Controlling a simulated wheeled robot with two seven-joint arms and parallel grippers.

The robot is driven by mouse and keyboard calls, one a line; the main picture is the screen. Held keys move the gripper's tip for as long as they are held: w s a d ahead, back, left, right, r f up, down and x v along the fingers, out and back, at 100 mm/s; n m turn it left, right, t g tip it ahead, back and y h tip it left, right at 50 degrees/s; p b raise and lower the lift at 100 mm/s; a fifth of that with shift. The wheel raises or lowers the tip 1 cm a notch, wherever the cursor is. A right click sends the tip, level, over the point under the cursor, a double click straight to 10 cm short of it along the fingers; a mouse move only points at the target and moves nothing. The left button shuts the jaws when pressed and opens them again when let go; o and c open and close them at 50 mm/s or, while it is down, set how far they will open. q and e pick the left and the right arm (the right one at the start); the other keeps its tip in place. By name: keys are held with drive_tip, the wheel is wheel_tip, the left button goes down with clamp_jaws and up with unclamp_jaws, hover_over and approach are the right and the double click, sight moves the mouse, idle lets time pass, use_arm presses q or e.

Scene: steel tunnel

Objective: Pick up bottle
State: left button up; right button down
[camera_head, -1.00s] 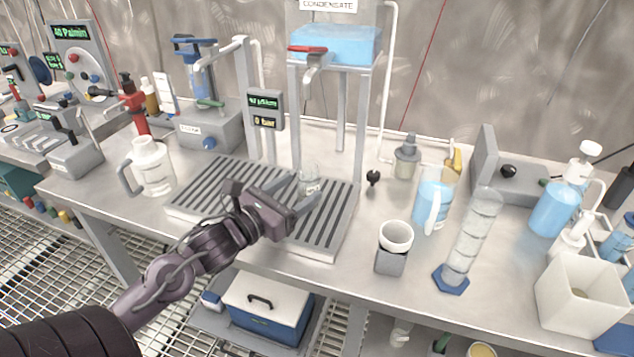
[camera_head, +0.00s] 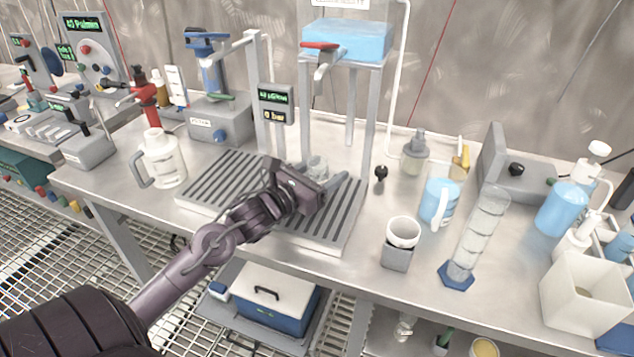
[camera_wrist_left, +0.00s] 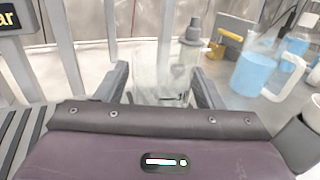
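A small clear bottle (camera_head: 317,168) stands on the slotted drain grate below the tap, partly hidden behind my left gripper (camera_head: 316,186). In the left wrist view the clear bottle (camera_wrist_left: 162,72) is see-through and blurred, straight ahead between the two fingers of my left gripper (camera_wrist_left: 160,74). The fingers are wide apart, one on each side of it, and I see no clear contact. My right gripper is in neither view.
The drain grate (camera_head: 345,215) lies under a stand with a blue water tank (camera_head: 345,40). To the right are a white cup (camera_head: 403,231), a blue jug (camera_head: 438,203) and a clear cylinder (camera_head: 472,235). A handled jug (camera_head: 163,160) stands at left.

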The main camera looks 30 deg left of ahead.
use_arm(q)
drive_tip(key=c, duration=1)
drive_tip(key=shift+r, duration=0.15)
wheel_tip(320, 180, up, 10)
drive_tip(key=shift+f, duration=0.1)
